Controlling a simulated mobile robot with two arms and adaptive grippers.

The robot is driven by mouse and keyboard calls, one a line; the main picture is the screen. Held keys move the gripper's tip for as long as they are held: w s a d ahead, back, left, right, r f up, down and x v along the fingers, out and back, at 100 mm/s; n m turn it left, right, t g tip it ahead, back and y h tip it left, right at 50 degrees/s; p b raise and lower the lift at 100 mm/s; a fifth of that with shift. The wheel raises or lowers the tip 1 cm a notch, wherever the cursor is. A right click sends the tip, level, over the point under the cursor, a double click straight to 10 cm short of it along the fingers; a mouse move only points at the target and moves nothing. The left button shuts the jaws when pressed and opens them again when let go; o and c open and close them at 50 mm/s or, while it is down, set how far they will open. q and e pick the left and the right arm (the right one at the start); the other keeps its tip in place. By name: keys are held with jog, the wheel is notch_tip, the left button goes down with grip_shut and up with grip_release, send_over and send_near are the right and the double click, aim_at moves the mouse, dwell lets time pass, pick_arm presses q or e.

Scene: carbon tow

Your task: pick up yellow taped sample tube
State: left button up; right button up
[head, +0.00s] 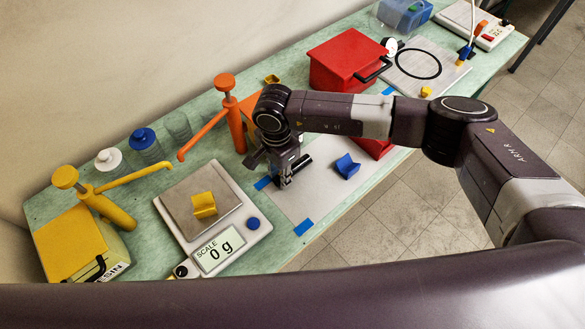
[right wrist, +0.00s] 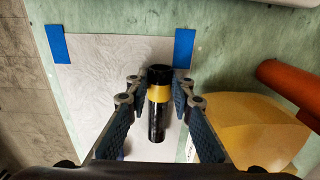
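The sample tube (right wrist: 158,120) is black with a yellow tape band near its dark cap. In the right wrist view it lies between the two fingers of my right gripper (right wrist: 160,92), with narrow gaps seeming to show on both sides. In the head view my right gripper (head: 284,180) points down over the pale sheet, and a dark end of the tube (head: 302,163) shows beside the fingers. The rest of the tube is hidden there by the gripper. My right gripper looks open around the tube. My left gripper is not in view.
The pale sheet (head: 310,202) has blue tape at its corners. A blue block (head: 347,166) lies on it to the right. An orange pump (head: 232,115) stands close behind the gripper. A scale (head: 236,230) reading 0 g holds a yellow block (head: 204,205). A red box (head: 343,58) stands behind.

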grip_shut()
